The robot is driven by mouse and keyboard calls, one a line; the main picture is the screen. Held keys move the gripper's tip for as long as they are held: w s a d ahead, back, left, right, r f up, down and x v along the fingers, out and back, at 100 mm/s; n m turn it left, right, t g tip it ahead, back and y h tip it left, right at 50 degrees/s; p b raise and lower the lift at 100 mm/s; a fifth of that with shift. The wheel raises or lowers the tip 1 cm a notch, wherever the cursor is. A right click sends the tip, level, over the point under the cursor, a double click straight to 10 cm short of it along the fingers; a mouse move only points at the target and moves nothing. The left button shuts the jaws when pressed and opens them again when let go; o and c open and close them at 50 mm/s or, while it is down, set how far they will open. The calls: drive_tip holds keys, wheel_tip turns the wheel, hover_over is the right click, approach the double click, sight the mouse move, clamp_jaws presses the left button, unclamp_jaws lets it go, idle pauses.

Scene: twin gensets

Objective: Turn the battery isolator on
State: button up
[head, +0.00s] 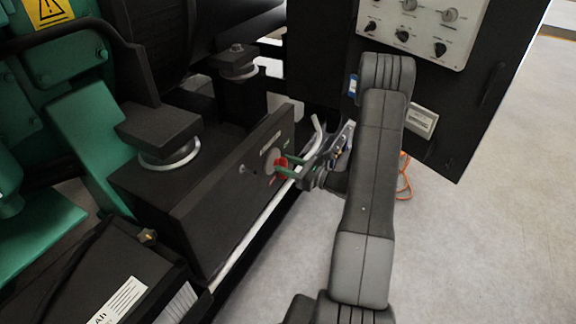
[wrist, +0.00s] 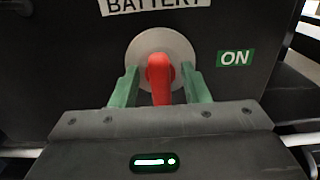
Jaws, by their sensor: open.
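The battery isolator is a red handle (wrist: 160,76) on a round grey disc (wrist: 137,50), mounted on a dark panel. In the wrist view the handle hangs roughly straight down, its lower end hidden behind my gripper body. A green ON label (wrist: 235,58) is to its right, and a BATTERY label (wrist: 155,4) is above. The red handle also shows in the head view (head: 281,165). My gripper (wrist: 160,82) is open, with one green finger on each side of the handle. I cannot tell whether either finger touches it. In the head view my gripper (head: 287,168) reaches the panel from the right.
A control panel with black knobs (head: 415,25) is on the dark cabinet at upper right. A battery (head: 90,275) is at lower left, beside green engine parts. A pale pipe (head: 250,235) runs along the panel's lower edge. The floor (head: 480,240) at right is clear.

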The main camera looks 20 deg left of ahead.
drive_tip(key=shift+c, duration=0.4)
clamp_jaws()
drive_tip(key=shift+f+b, duration=0.1)
drive_tip(key=shift+b, duration=0.2)
drive_tip(key=n+b, duration=0.1)
drive_tip(key=b, duration=0.1)
drive_tip(key=n+b, duration=0.2)
drive_tip(key=shift+s+f+b, duration=0.1)
drive_tip(key=shift+f+b, duration=0.15)
drive_tip(key=shift+b, duration=0.05)
drive_tip(key=shift+s+f+n+b, duration=0.1)
drive_tip(key=shift+s+n+b, duration=0.05)
drive_tip(key=shift+n+b, duration=4)
drive_tip(key=shift+s+f+n+b, duration=0.15)
drive_tip(key=shift+n+b, duration=3.1)
drive_tip(key=shift+b, duration=1.75)
drive_tip(key=shift+r, duration=0.15)
